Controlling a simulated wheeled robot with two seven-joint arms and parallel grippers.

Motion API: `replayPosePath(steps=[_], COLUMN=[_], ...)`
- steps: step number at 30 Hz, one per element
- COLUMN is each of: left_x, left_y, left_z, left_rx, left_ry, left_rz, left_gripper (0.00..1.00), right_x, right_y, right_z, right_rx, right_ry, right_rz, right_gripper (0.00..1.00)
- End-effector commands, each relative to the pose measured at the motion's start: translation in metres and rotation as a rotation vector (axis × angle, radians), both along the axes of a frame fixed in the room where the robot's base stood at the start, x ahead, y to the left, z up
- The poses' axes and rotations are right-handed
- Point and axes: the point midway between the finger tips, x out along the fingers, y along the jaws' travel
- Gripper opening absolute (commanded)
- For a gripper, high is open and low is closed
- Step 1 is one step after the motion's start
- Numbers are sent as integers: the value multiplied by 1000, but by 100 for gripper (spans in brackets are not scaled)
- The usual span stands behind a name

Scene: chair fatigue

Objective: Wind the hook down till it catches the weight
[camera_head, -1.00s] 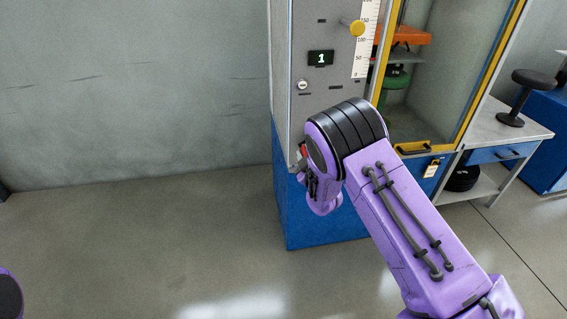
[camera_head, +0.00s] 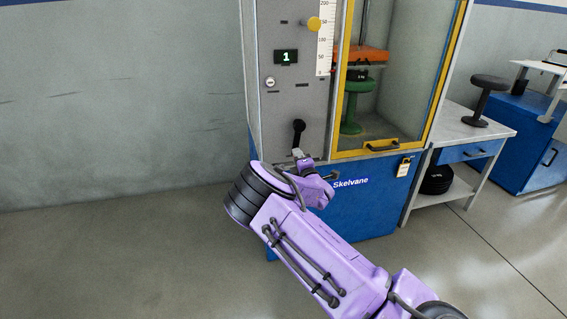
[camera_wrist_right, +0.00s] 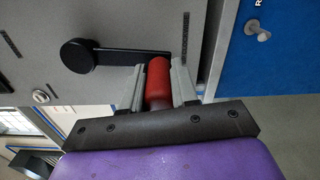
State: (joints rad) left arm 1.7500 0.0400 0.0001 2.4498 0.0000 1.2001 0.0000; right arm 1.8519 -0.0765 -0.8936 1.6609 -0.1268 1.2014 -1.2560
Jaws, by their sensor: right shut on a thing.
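My right gripper (camera_head: 301,157) is at the front of the test machine. In the right wrist view its two fingers (camera_wrist_right: 158,88) are shut around the red grip (camera_wrist_right: 158,80) of a crank. The crank's black arm (camera_wrist_right: 118,57) runs left to its round hub; the crank (camera_head: 298,130) also shows in the head view above my gripper. Behind the glass, an orange piece (camera_head: 370,54) hangs below a dark rod (camera_head: 363,20). A small black labelled piece (camera_head: 361,75) is under it, above a green stool (camera_head: 357,88). I cannot make out the hook's catch. My left gripper is out of view.
The machine's grey panel has a display (camera_head: 286,57) reading 1, a yellow knob (camera_head: 313,24) and a white scale (camera_head: 325,40). A table (camera_head: 455,126) stands right; floor at left is clear.

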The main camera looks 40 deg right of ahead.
Motion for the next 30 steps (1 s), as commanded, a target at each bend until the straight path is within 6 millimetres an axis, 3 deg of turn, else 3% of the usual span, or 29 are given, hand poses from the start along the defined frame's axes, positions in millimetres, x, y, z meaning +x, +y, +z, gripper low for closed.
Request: replayPosePath(steps=[9, 26, 27, 28, 30], left_x=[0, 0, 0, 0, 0], left_y=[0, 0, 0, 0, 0], left_z=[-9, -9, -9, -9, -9], left_rx=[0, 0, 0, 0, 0], left_ry=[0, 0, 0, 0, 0], left_rz=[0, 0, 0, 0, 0], left_gripper=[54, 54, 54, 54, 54], right_x=[-16, -18, -18, -18, -17], right_y=[-18, -22, -22, -21, -21], right_z=[-5, -4, -3, -3, -3], right_rx=[-103, -125, -125, -124, -124], right_ry=[71, 84, 84, 82, 80], right_rz=[-17, -18, -18, -18, -16], right_gripper=[0, 0, 42, 52, 54])
